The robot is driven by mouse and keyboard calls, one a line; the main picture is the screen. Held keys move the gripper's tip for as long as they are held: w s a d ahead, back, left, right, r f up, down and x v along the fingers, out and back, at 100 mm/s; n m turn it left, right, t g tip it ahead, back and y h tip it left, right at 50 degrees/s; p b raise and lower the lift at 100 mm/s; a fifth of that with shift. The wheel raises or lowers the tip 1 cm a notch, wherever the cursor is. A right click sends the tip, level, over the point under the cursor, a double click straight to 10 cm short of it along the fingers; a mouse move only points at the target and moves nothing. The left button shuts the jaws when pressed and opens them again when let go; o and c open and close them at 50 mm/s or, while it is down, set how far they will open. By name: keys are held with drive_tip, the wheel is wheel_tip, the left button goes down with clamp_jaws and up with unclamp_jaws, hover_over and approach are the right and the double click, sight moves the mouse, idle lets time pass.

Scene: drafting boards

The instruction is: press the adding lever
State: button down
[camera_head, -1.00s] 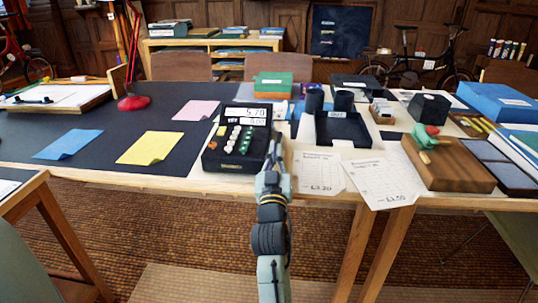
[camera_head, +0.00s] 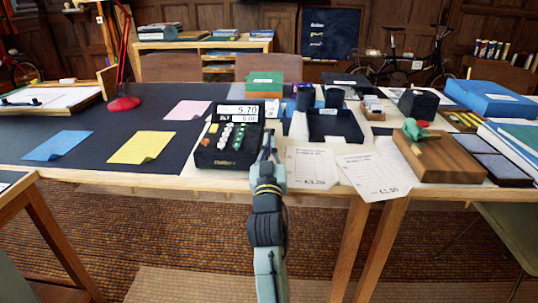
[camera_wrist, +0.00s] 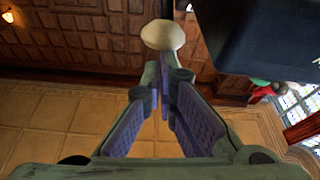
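The black adding machine (camera_head: 225,158) stands at the front edge of the dark-topped desk, with rows of white and green keys and a display (camera_head: 238,113) whose upper line reads 5.70. Its lever is on its right side. The lever's cream knob (camera_wrist: 163,35) shows in the wrist view just beyond my fingertips. My gripper (camera_head: 268,155) is just right of the machine, by the lever. In the wrist view my gripper (camera_wrist: 166,76) has its fingertips together and looks shut. I cannot tell whether they touch the lever.
Printed slips (camera_head: 312,168) lie right of my gripper, near a black tray (camera_head: 333,127) and a wooden block (camera_head: 440,157). Yellow (camera_head: 141,147) and blue (camera_head: 57,145) sheets lie left of the machine. A red lamp (camera_head: 123,104) stands farther left.

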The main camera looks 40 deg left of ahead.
wheel_tip(320, 180, up, 7)
drive_tip(key=shift+s+r, duration=0.15)
drive_tip(key=shift+s, duration=0.15)
idle(0.7)
